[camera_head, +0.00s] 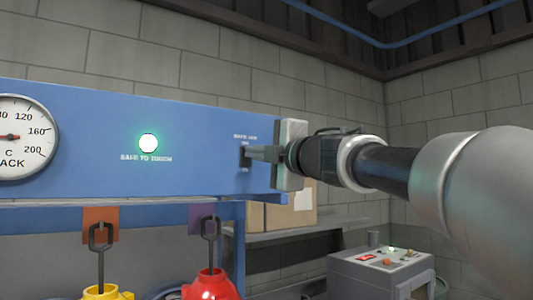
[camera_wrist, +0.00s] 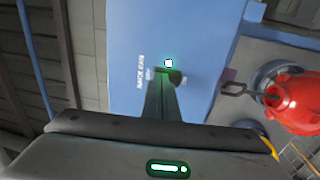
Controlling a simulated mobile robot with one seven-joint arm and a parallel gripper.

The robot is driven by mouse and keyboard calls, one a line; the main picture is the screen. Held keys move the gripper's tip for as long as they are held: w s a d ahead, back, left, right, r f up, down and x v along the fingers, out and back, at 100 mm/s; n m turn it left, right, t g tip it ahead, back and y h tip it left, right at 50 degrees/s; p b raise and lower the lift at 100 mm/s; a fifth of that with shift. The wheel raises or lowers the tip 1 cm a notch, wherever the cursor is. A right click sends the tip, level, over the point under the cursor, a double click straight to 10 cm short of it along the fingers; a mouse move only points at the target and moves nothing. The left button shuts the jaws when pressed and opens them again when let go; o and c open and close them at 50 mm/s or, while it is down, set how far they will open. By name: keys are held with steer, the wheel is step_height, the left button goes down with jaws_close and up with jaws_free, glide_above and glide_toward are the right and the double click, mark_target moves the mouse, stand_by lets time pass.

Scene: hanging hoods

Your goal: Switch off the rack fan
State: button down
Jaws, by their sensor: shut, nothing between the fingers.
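The rack fan switch (camera_wrist: 176,77) is a small dark part on the blue panel (camera_head: 195,165). Its label, which reads RACK FAN in the wrist view, is beside it. In the head view the label stands above and below the switch spot, and my gripper largely covers the switch. My gripper (camera_head: 249,155) is shut and empty, its fingertips pointing at the panel and right at the switch. In the wrist view the fingers (camera_wrist: 165,88) reach to the switch. I cannot tell whether they touch it, nor which way the switch is set.
A green lamp (camera_head: 148,143) is lit over words starting SAFE TO. A round gauge (camera_head: 20,137) is at the far left. Below hang a yellow hood (camera_head: 104,293) and a red hood (camera_head: 211,285) on hooks. A grey control box (camera_head: 380,268) stands at lower right.

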stand_by(0.3)
steer(key=r+p, duration=0.1)
steer(key=p, duration=0.3)
steer(key=g+p, duration=0.1)
steer(key=p, duration=0.3)
steer(key=shift+w+a+r+h, duration=0.1)
steer(key=shift+w+r+h, duration=0.1)
steer(key=shift+r+h, duration=0.15)
steer(key=shift+f+b, duration=0.35)
steer(key=shift+b, duration=0.25)
steer(key=shift+s+p, duration=0.15)
steer(key=shift+p, duration=0.15)
